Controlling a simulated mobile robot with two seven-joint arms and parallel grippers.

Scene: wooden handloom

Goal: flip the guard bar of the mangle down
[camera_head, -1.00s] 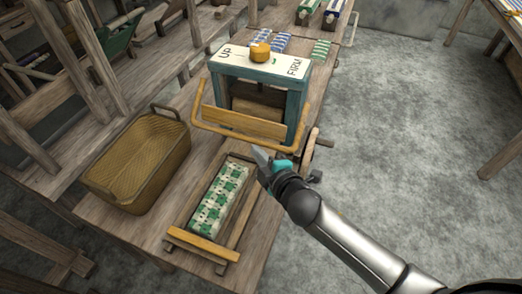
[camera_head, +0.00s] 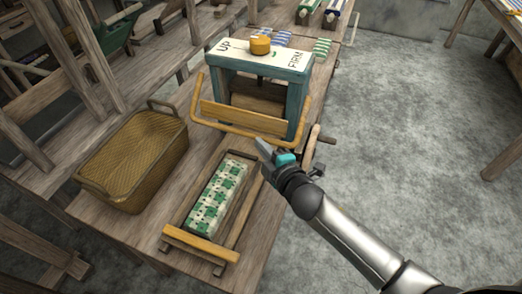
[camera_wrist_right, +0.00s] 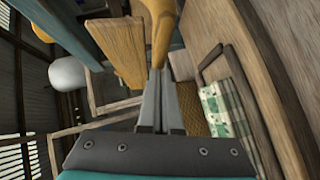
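The mangle (camera_head: 300,100) is a teal frame with a white top marked "UP" and "FIRM" on the bench. Its yellow guard bar (camera_head: 205,117) is a U-shaped rail around a flat wooden board (camera_head: 245,118), sticking out low at the front. My right gripper (camera_head: 262,146) is at the rail's lower front edge, right of its middle. In the right wrist view, my fingers (camera_wrist_right: 160,75) are close together with only a thin gap, and the yellow rail (camera_wrist_right: 163,25) lies right at their tips. I cannot tell whether they touch. My left gripper is not in view.
A wicker basket (camera_head: 140,160) stands left on the bench. A wooden tray (camera_head: 200,243) with green-and-white checked cloth (camera_head: 217,195) lies in front of the mangle. A yellow knob (camera_head: 260,45) sits on its top. A crank handle (camera_head: 326,140) sticks out at its right.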

